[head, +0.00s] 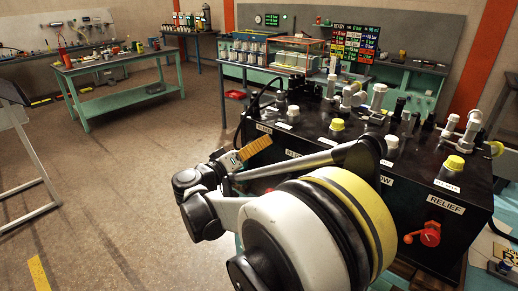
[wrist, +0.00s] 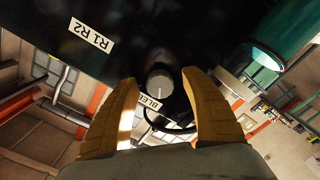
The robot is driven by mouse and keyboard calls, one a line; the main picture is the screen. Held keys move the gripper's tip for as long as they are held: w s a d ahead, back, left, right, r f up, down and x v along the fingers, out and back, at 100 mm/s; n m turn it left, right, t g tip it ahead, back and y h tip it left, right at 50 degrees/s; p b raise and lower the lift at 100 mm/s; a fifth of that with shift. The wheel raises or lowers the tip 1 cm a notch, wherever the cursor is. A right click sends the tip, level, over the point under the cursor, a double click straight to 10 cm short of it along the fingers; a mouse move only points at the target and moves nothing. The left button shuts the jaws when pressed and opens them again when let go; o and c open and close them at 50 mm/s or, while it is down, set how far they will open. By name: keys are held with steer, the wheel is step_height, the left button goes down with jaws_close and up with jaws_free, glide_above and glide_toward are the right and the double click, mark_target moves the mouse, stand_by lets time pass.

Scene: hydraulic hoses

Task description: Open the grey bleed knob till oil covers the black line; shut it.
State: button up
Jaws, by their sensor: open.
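The grey bleed knob (wrist: 160,83) shows in the wrist view on a black panel, with a white pointer line and a partly covered BLEED label (wrist: 150,102) beside it. My gripper (wrist: 162,88) is open, with one yellow finger on each side of the knob; whether either touches it I cannot tell. In the head view my gripper (head: 250,150) is at the left end of the black hydraulic console (head: 440,205), and I cannot make out the knob there. I cannot make out any oil level or black line in either view.
My own arm covers much of the console front in the head view. A red relief handle (head: 430,234) and several yellow-capped fittings (head: 337,125) are on the console. A dark cable loops below the knob in the wrist view.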

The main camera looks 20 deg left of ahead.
steer(key=shift+w+d, duration=0.1)
steer(key=shift+w, duration=0.1)
steer(key=c, duration=1.2)
steer(key=shift+n, duration=0.4)
steer(key=n, duration=0.5)
steer(key=shift+n, duration=0.3)
steer(key=n, duration=0.5)
steer(key=shift+n+p, duration=0.3)
